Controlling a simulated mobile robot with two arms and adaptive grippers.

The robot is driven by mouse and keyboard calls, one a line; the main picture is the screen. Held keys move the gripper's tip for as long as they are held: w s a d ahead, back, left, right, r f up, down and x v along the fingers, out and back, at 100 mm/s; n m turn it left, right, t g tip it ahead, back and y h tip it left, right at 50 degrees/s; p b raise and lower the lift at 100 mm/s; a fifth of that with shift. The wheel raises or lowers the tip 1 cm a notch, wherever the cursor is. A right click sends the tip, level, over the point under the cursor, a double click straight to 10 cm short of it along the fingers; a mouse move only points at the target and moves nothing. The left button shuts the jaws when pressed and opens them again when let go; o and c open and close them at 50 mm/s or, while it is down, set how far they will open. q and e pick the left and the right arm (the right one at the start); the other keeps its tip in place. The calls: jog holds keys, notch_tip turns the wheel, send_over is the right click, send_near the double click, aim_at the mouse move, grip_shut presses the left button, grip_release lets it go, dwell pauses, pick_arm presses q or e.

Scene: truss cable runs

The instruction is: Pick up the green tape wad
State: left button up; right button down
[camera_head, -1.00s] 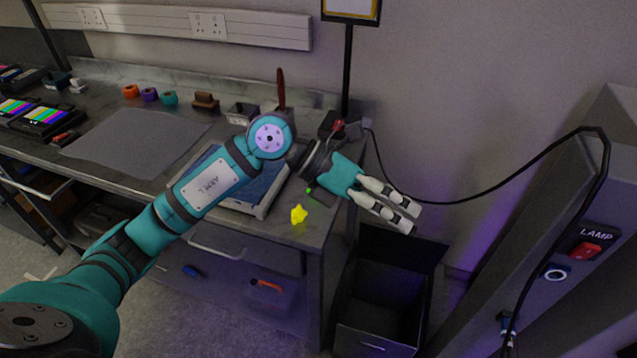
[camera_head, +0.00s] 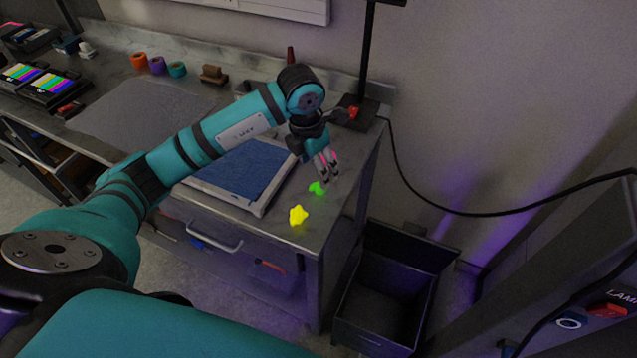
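The green tape wad (camera_head: 317,188) is a small bright green lump on the right part of the grey workbench top. My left gripper (camera_head: 331,178) points down just above and to the right of it, apart from it in the picture. Its fingers look close together, and whether they are open or shut is too small to tell. A yellow wad (camera_head: 298,215) lies nearer the bench's front edge. My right gripper is not in view.
A blue-topped tray (camera_head: 240,172) lies left of the wads. A lamp stand with a red switch (camera_head: 353,112) stands behind. An open dark bin (camera_head: 385,300) is on the floor to the right. Tape rolls (camera_head: 157,65) sit at the back left.

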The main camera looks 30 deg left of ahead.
aim_at(317, 184)
pick_arm(q)
notch_tip(317, 184, down, 2)
jog(key=shift+f+p, duration=0.4)
jog(key=shift+p, duration=0.15)
notch_tip(317, 184, down, 4)
jog(key=shift+w+d+r+p, duration=0.1)
jog(key=shift+w+r+p, duration=0.1)
jog(key=shift+p, duration=0.5)
jog(key=shift+f, duration=0.35)
jog(key=c, duration=0.9)
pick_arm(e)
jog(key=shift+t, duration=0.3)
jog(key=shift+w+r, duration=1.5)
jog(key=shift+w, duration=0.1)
